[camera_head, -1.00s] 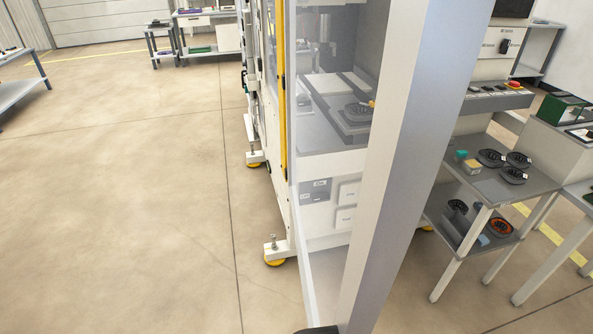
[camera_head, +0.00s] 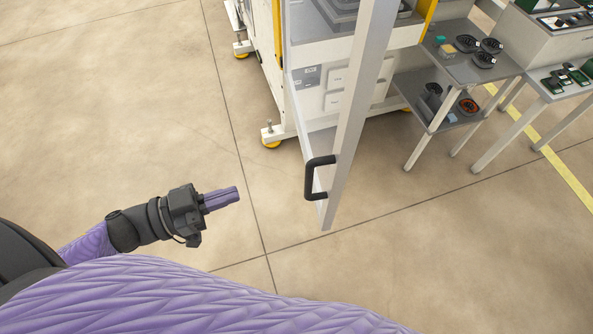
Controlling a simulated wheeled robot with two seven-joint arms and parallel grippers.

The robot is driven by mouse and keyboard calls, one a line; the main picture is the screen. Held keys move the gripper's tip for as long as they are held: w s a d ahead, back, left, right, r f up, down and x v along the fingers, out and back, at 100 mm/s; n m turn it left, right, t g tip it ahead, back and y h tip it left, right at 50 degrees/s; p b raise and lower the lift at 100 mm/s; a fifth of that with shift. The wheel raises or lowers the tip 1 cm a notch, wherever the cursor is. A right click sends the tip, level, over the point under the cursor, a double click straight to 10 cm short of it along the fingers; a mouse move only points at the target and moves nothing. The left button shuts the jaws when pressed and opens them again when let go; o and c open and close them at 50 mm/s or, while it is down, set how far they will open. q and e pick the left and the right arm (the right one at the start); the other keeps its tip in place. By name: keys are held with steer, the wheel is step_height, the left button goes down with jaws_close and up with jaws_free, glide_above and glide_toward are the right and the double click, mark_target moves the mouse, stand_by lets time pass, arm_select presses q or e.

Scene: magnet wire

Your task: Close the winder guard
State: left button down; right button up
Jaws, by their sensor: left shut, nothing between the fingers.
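The winder guard (camera_head: 352,110) is a tall pale-framed door seen nearly edge-on, standing open and swung out from the white winder machine (camera_head: 362,88). A black bar handle (camera_head: 311,178) is fixed low on its free edge. My left gripper (camera_head: 236,194) is shut and empty, left of the handle and apart from it, with its purple fingers pointing right toward it. My right gripper is not in view.
A grey shelf cart (camera_head: 452,72) with several dark round parts stands right of the machine. Another bench (camera_head: 540,80) stands beyond it. The machine's levelling foot (camera_head: 271,140) juts out at lower left. The floor (camera_head: 120,120) at left is clear.

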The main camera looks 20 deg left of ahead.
mark_target(307, 169)
arm_select(q)
steer(key=x, duration=1.2)
steer(key=shift+w+a+f+p, duration=0.1)
steer(key=shift+p, duration=0.2)
